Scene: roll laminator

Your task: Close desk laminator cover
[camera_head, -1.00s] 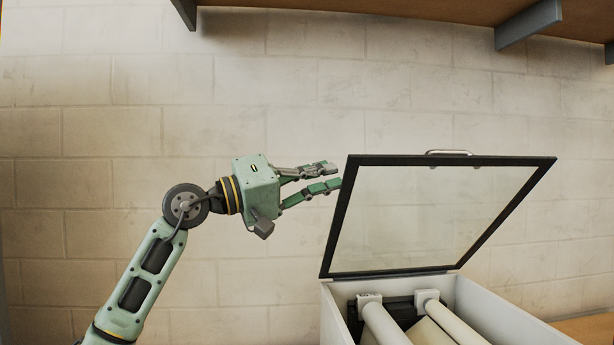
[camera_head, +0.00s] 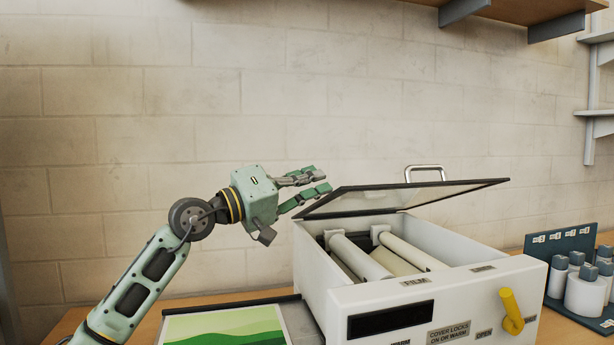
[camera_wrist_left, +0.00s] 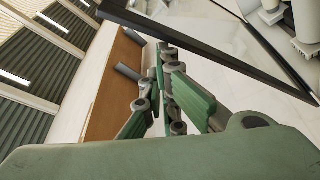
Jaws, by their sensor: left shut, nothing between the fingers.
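The laminator's cover (camera_head: 400,198) is a clear panel in a black frame with a metal handle (camera_head: 425,171) at its upper edge. It is partly open, slanting above the white laminator body (camera_head: 462,262), with the rollers (camera_head: 358,258) visible below. My left gripper (camera_head: 322,181) is shut and empty, at the cover's upper left corner; whether it touches the frame I cannot tell. In the left wrist view, the shut fingers (camera_wrist_left: 165,62) are beside the dark cover frame (camera_wrist_left: 205,48). My right gripper is not in view.
A yellow knob (camera_head: 511,311) sticks out of the laminator's front. A green picture sheet (camera_head: 226,330) lies left of the laminator. A dark rack (camera_head: 565,253) and grey-capped containers (camera_head: 584,293) stand at the right. A wooden shelf (camera_head: 535,17) hangs above.

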